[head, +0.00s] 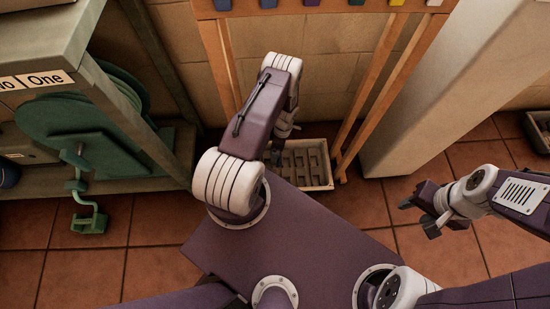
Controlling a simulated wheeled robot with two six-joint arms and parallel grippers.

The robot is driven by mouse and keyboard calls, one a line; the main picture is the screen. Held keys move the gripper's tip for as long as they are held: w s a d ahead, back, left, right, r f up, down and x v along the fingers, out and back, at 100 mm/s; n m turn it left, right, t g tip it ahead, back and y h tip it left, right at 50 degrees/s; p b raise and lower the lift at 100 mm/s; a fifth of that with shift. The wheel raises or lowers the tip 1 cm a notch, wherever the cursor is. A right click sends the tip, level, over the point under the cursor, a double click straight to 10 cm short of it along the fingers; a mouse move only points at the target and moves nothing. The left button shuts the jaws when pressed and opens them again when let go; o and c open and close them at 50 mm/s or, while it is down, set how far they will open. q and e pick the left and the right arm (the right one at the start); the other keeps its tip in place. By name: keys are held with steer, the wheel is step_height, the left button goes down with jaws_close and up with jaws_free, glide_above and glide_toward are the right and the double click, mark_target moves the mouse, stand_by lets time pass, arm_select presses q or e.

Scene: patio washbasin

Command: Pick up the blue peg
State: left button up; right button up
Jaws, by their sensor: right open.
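A wooden rack (330,12) stands at the top edge, with a row of small coloured pegs cut off by the frame. A blue peg (268,4) shows in this row, left of the middle. Another bluish peg (222,5) is at the row's left end; I cannot tell which one is meant. My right gripper (418,210) is open and empty over the tiled floor at the right, well away from the rack. My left gripper (277,152) points down near the grey tray, below the rack. My own arm partly hides it, so its jaw state is unclear.
A grey tray with slots (318,170) lies on the floor between the rack's wooden legs. A shelf unit (50,50) with a green hose reel (85,130) stands at the left. A pale pillar (430,90) stands right of the rack.

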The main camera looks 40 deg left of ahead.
arm_select(q)
steer(key=f+b, duration=0.2)
steer(key=f, duration=0.1)
steer(key=s+f+b, duration=0.1)
steer(key=f, duration=0.1)
steer(key=shift+a+f, duration=0.1)
steer(key=shift+f, duration=0.15)
steer(key=shift+r, duration=0.2)
steer(key=c, duration=1.5)
steer(key=shift+c, duration=0.2)
steer(key=w+d+r+p, duration=0.4)
steer(key=d+r+p, duration=0.5)
steer(key=d+r, duration=0.2)
steer(key=shift+w, duration=0.15)
